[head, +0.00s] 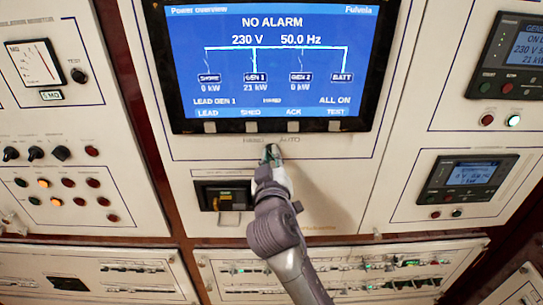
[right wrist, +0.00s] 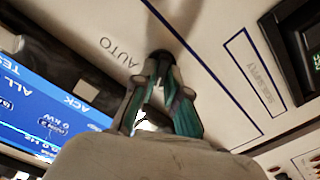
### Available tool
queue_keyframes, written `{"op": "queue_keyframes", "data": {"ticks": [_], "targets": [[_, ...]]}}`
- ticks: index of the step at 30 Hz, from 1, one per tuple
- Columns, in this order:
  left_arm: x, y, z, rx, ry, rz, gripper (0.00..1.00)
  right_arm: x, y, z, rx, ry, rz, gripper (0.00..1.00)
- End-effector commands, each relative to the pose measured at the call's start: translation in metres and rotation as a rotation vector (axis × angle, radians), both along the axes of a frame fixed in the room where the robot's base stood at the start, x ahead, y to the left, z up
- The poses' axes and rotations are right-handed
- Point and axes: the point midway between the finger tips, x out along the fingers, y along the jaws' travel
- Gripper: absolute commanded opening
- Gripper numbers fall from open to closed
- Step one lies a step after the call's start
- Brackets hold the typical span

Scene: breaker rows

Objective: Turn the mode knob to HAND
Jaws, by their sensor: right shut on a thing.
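The mode knob (right wrist: 160,54) is a small dark knob on the cream panel, just below the large screen. In the head view my right gripper covers most of it, between the faint HAND label (head: 253,140) and the AUTO label (head: 289,140). My right gripper (head: 271,153) reaches up from below and is shut on the knob. In the right wrist view its greenish fingertips (right wrist: 161,64) close around the knob beside the AUTO lettering (right wrist: 120,52). Which way the knob points is hidden. My left gripper is not in view.
The large screen (head: 270,65) above reads NO ALARM, with a row of buttons along its lower edge. A small dark unit (head: 224,196) sits left of my right wrist. Other panels with knobs, lamps and displays stand either side (head: 470,175).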

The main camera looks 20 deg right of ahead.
Motion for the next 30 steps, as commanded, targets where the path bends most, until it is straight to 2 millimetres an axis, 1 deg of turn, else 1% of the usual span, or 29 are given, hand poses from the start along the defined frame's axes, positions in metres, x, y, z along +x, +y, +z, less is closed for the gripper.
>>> {"op": "queue_keyframes", "data": {"ticks": [4, 10, 26, 27, 29, 30], "targets": [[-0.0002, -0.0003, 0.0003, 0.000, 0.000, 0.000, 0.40, 0.0002, 0.0002, -0.0013, -0.072, 0.024, 0.000, 0.00], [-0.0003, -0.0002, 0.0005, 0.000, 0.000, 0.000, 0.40, 0.0002, 0.0004, -0.0015, -0.129, 0.040, -0.001, 0.00], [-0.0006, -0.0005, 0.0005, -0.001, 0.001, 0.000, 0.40, 0.0003, 0.0005, -0.0017, -0.151, 0.047, -0.001, 0.00], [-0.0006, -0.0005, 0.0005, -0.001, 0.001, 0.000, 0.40, 0.0003, 0.0005, -0.0017, -0.151, 0.047, -0.001, 0.17], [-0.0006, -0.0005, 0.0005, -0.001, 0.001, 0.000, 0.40, 0.0001, 0.0005, -0.0017, -0.150, 0.046, -0.001, 0.27], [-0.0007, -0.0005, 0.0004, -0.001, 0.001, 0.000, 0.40, 0.0002, 0.0005, -0.0015, -0.150, 0.046, 0.000, 0.34]]}}
